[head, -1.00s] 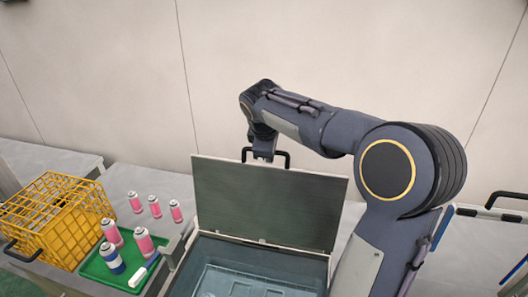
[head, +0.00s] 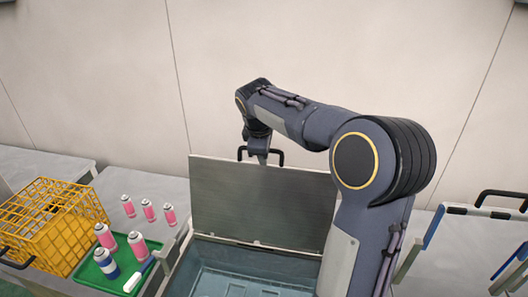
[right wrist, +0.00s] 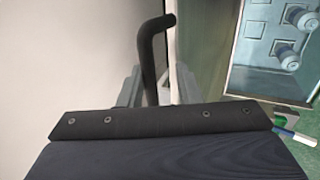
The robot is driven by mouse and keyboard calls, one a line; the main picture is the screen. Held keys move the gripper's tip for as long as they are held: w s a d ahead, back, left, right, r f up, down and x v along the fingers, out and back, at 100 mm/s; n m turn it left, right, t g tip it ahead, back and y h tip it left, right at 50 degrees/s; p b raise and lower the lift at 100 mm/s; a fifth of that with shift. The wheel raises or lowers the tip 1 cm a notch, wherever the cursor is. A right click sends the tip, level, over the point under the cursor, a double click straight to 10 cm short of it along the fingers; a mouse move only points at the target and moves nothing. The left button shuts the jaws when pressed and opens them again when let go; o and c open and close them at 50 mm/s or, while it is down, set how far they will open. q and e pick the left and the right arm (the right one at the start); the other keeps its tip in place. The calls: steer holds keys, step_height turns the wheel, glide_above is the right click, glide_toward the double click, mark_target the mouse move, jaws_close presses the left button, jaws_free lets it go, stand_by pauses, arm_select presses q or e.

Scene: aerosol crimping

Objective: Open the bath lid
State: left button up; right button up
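The bath (head: 182,262) is a metal tank at the bottom centre of the head view, with water inside. Its grey lid (head: 262,205) stands steeply raised along the back edge, so the bath is open. The lid's black handle (head: 281,155) shows at the lid's top edge and also in the right wrist view (right wrist: 155,60). My right gripper (head: 258,158) is at the handle, behind the lid's top edge. In the right wrist view its fingers (right wrist: 157,90) stand apart on either side of the bar, seemingly open. Their tips are partly hidden. My left gripper is out of view.
A yellow wire basket (head: 48,215) and a green tray (head: 92,275) with cans stand left of the bath. Several pink cans (head: 148,211) stand behind the tray. A frame with a black handle (head: 500,195) is at the right. My right arm crosses the bath's right side.

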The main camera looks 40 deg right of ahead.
steer(key=shift+r, duration=0.1)
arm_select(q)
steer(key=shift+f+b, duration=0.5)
arm_select(e)
steer(key=v, duration=0.7)
steer(key=shift+r, duration=0.25)
steer(key=shift+s+a, duration=0.1)
steer(key=shift+a, duration=0.05)
